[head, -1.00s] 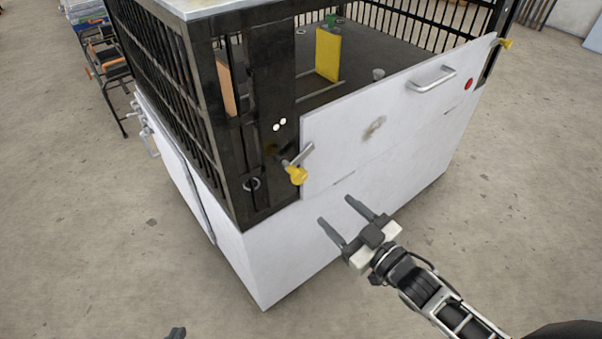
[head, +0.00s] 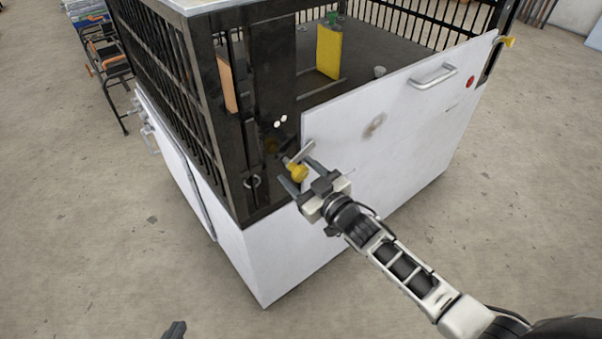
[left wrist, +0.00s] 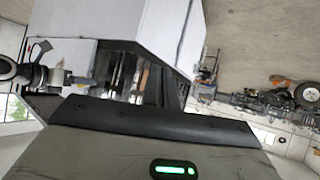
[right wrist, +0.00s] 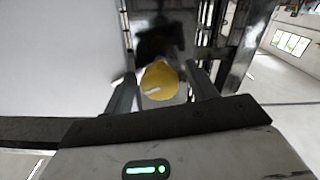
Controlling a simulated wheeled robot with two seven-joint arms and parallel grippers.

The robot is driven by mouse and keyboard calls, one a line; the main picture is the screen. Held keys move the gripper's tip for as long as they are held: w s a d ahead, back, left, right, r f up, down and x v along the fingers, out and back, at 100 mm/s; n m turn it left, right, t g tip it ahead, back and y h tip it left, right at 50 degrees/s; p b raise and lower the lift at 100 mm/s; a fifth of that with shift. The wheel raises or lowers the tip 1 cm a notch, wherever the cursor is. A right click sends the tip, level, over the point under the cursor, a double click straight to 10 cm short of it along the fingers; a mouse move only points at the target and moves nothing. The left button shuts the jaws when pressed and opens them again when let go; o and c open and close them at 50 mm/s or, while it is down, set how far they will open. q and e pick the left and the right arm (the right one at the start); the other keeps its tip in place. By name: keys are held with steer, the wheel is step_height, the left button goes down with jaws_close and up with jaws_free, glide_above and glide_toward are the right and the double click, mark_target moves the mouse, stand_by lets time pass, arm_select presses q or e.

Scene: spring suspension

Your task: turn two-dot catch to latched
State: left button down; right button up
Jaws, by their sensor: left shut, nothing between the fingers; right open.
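The two-dot catch has a yellow knob (head: 298,173) with a metal bar, below two white dots (head: 280,121) on the black post. In the right wrist view the yellow knob (right wrist: 160,80) sits between my fingers, with a pale mark on its face. My right gripper (head: 297,176) is open around the knob; I cannot tell whether either finger touches it. My left gripper (head: 175,330) shows only as a dark tip at the bottom edge of the head view, shut and empty, far from the catch.
The white panel (head: 400,120) has a handle (head: 433,77), a red dot (head: 469,82) and another yellow knob (head: 508,41) at its far right. Open floor surrounds the cage.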

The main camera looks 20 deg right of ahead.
jaws_close()
steer(key=shift+r+m+p, duration=0.15)
steer(key=shift+m+p, duration=0.3)
steer(key=shift+m, duration=0.35)
steer(key=m, duration=0.3)
steer(key=shift+m, duration=0.3)
jaws_free()
steer(key=shift+s, duration=0.1)
steer(key=v, duration=1.6)
steer(key=shift+p, duration=0.3)
